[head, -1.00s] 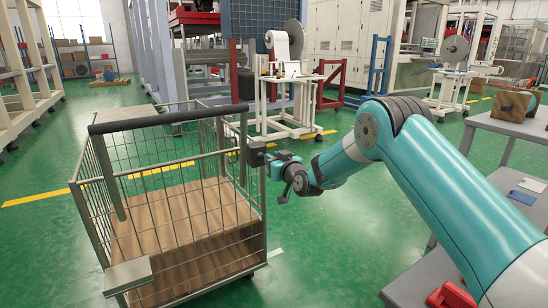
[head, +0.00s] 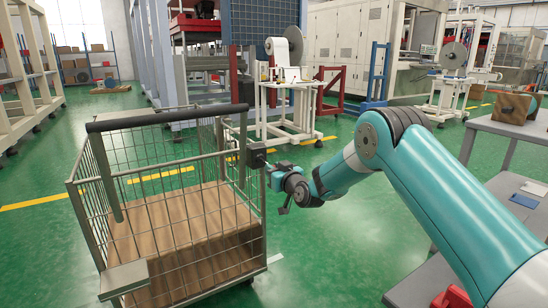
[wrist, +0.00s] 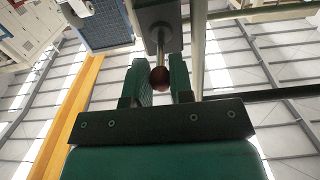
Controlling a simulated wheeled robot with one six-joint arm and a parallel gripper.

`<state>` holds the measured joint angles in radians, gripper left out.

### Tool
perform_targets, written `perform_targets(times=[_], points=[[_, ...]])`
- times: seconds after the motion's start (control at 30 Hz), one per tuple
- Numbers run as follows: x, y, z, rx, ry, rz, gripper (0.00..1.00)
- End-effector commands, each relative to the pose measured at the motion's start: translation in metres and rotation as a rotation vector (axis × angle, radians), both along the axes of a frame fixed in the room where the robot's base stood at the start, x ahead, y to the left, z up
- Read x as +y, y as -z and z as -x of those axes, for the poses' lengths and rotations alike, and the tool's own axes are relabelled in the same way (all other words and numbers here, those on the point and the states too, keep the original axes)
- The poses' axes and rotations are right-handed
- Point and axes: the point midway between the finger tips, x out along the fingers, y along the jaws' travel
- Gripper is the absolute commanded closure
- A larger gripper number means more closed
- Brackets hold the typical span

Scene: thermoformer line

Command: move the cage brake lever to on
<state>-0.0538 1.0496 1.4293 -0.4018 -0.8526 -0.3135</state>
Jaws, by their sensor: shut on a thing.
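The wire cage cart (head: 66,184) with a brown floor stands at the left in the head view. A dark brake housing (head: 257,155) sits on its right corner post; it also shows in the wrist view (wrist: 158,14). The brake lever is a thin rod with a dark red ball knob (wrist: 159,78) at its end. My gripper (head: 267,170) is at the housing's right side. In the wrist view its green fingers (wrist: 165,83) stand on both sides of the knob and are shut on it. The knob is too small to make out in the head view, and I see no on mark.
A grey table (head: 499,190) stands at the right, with a red object (head: 452,298) low in front of it. A white roll stand (head: 288,95) is behind the cage. Green floor is free between cage and table.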

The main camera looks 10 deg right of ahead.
Motion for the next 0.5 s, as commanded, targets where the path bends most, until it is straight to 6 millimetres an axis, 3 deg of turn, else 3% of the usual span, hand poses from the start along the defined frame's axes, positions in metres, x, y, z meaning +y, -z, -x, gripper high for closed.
perform_targets(times=[0.27, 0.5], points=[[0.0, 0.005, 0.0, 0.008, 0.0, 0.002, 1.0], [0.0, 0.021, -0.002, 0.008, 0.001, 0.002, 1.0]])
